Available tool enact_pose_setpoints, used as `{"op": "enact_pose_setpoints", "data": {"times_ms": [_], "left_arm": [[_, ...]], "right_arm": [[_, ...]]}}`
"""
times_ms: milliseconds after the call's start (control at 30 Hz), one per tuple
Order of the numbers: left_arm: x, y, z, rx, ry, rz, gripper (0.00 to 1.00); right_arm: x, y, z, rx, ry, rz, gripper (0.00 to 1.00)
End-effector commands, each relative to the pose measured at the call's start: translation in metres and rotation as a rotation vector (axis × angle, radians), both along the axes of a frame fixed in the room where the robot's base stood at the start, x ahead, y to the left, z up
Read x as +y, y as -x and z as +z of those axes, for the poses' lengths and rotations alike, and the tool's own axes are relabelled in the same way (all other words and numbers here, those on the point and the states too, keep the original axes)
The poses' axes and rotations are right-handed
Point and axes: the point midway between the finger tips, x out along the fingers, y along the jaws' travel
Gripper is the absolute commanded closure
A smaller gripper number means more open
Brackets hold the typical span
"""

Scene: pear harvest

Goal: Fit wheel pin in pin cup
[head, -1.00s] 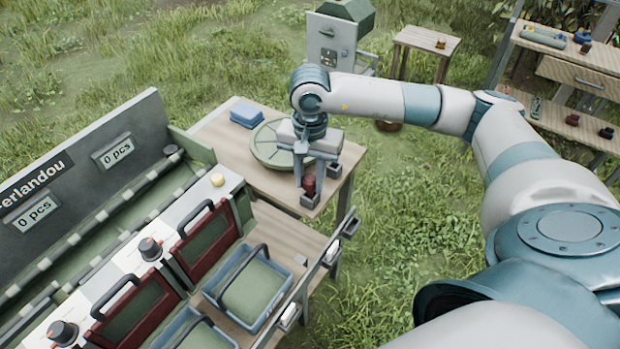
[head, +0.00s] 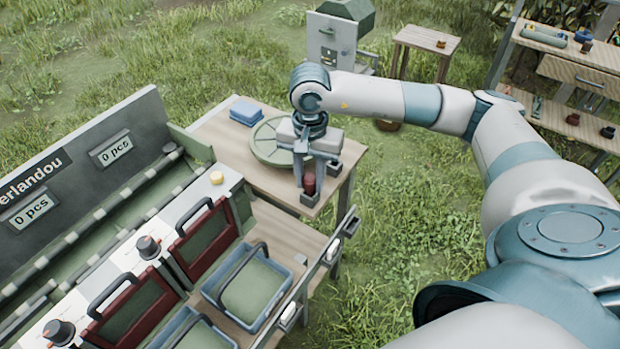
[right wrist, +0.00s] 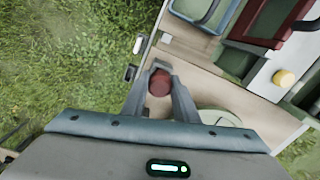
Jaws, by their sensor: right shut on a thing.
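My right gripper (head: 312,190) is shut on a dark red, upright cylindrical piece (head: 309,183), which I take to be the wheel pin. It also shows between the fingers in the right wrist view (right wrist: 159,82). The gripper points down over the near right edge of the wooden table (head: 225,140). A round green disc (head: 266,147), perhaps the wheel, lies on that table just behind and left of the gripper. I cannot make out the pin cup or the lower end of the red piece. My left gripper is not in view.
A blue box (head: 246,111) sits at the table's back left. The sorting stand holds blue crates (head: 266,318), dark red frames and a yellow knob (head: 216,178). A grey machine (head: 335,45), a small stool (head: 426,38) and a shelf (head: 570,75) stand behind.

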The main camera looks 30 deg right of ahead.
Motion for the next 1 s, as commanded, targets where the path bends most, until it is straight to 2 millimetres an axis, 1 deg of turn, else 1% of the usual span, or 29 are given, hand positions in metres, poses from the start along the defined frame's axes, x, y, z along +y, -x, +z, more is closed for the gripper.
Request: {"op": "enact_pose_setpoints", "data": {"times_ms": [100,533,567,600,633,667,867,900,933,967,1000], "left_arm": [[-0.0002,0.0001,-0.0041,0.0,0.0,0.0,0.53],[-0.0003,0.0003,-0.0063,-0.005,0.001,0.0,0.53],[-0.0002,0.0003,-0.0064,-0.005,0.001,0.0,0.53],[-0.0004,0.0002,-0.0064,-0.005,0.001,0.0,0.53],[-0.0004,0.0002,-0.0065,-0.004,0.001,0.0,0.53],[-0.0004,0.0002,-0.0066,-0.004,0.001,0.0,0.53],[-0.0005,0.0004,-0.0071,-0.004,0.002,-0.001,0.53],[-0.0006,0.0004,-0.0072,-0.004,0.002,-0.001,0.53],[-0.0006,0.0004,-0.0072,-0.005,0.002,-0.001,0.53],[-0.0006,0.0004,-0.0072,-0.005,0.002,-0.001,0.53],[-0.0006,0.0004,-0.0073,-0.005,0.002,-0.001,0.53]], "right_arm": [[0.0,-0.0001,-0.0028,-0.001,-0.001,0.0,0.97],[0.0,-0.0001,-0.0046,-0.001,-0.001,0.0,0.97],[0.0,-0.0001,-0.0047,-0.001,-0.001,0.0,0.71],[0.0,-0.0001,-0.0049,-0.001,-0.001,0.0,0.61],[0.0,-0.0001,-0.005,-0.001,-0.001,0.0,0.54],[0.0,-0.0001,-0.0051,-0.001,-0.001,0.0,0.52],[0.0,-0.0001,-0.0058,0.0,0.0,0.0,0.52],[0.0,0.0,-0.006,0.0,0.0,0.0,0.42],[0.0,0.0,-0.0061,0.0,0.0,0.0,0.35],[0.0,0.0,-0.0061,0.0,0.0,0.0,0.33],[0.0,0.0,-0.0062,0.0,0.0,0.0,0.33]]}}
